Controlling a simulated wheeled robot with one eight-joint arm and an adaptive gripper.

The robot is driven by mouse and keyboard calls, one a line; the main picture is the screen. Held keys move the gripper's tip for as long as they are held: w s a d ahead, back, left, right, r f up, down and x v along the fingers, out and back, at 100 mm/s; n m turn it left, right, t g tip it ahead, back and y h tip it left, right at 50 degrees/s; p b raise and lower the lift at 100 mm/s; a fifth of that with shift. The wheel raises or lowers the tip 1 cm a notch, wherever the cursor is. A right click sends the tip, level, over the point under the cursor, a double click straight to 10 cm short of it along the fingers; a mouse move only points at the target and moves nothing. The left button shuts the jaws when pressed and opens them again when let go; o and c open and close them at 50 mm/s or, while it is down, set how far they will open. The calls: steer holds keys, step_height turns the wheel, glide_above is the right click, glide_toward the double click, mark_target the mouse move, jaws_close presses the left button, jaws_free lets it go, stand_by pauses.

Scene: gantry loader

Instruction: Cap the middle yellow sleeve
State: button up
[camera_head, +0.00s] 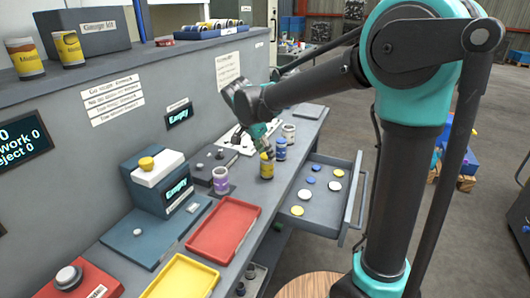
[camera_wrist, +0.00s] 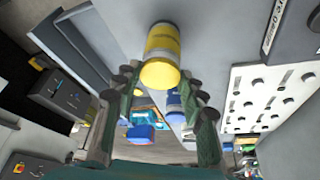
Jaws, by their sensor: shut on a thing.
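The yellow sleeve (camera_head: 267,168) stands upright on the bench, between a purple sleeve (camera_head: 221,181) and a blue sleeve (camera_head: 280,149). My gripper (camera_head: 264,148) is over its upper end. In the wrist view, my gripper (camera_wrist: 158,88) has its fingers on either side of a solid round yellow cap (camera_wrist: 160,74), at the near end of the yellow sleeve (camera_wrist: 164,42). The cap looks in line with the sleeve; whether it is fully seated cannot be told. The fingers partly hide this area in the head view.
An open drawer (camera_head: 291,222) holds loose yellow, white and blue caps. A white sleeve (camera_head: 289,131) stands behind the blue one. A red tray (camera_head: 222,229) and a yellow tray (camera_head: 182,279) lie nearer on the bench.

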steer(key=o, duration=0.9)
steer(key=v, duration=1.2)
